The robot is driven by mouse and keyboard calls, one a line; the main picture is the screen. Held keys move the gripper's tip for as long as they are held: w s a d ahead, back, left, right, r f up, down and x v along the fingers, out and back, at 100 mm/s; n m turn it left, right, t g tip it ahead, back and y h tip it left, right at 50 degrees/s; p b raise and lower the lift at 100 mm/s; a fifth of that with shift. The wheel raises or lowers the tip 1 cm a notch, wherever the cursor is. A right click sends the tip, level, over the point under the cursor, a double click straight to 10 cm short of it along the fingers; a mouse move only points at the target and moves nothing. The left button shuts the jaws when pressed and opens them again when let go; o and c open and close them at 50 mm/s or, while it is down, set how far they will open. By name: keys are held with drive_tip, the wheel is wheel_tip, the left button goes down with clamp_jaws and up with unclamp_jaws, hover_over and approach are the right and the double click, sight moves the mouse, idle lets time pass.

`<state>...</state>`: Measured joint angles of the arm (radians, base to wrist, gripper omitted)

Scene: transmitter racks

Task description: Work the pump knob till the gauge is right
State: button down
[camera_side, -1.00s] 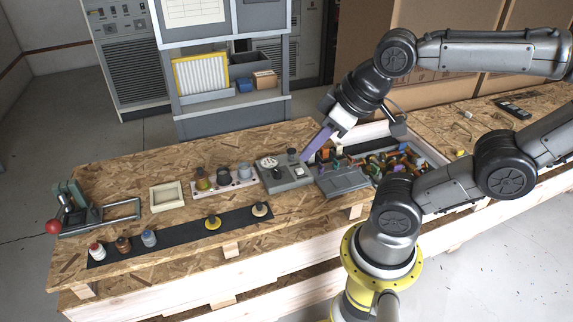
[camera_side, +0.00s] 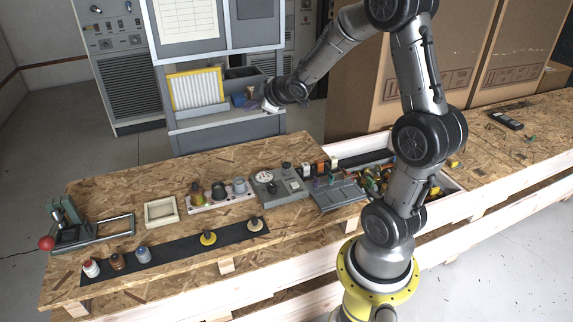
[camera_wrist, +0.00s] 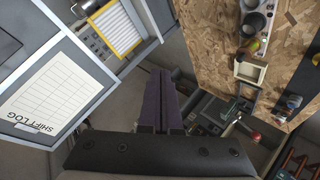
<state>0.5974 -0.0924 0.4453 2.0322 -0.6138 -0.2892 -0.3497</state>
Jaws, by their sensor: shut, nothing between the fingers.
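The grey pump unit (camera_side: 277,187) stands on the board table, left of the parts tray. Its round white gauge (camera_side: 265,176) faces up at the left; the needle and marks are too small to read. A dark knob (camera_side: 286,167) stands upright at the unit's back right. My gripper (camera_side: 252,103) is well away from the knob, up and behind the table in front of the rack's shelf, partly hidden by my wrist. In the wrist view my gripper (camera_wrist: 162,76) shows its purple-grey fingers shut together and empty. The pump unit is not clear in the wrist view.
The rack (camera_side: 215,130) with a yellow-framed filter (camera_side: 195,88) is close to my gripper. Jars on a pale holder (camera_side: 222,200), an empty cream frame (camera_side: 160,211) and a red-ball lever (camera_side: 47,243) stand left of the unit. A grey lidded tray (camera_side: 338,196) adjoins its right.

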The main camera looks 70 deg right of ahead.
drive_tip(key=s+d+f+g, duration=0.1)
drive_tip(key=s+d+f, duration=0.1)
drive_tip(key=d+f, duration=0.35)
drive_tip(key=m+g, duration=0.2)
drive_tip(key=m, duration=0.1)
hover_over(289, 165)
wheel_tip(289, 165, down, 7)
drive_tip(key=shift+r+h, duration=0.15)
drive_tip(key=shift+h, duration=0.15)
drive_tip(key=shift+s, duration=0.1)
drive_tip(key=shift+f, duration=4.4)
drive_tip(key=shift+a, duration=0.1)
drive_tip(key=shift+f, duration=0.4)
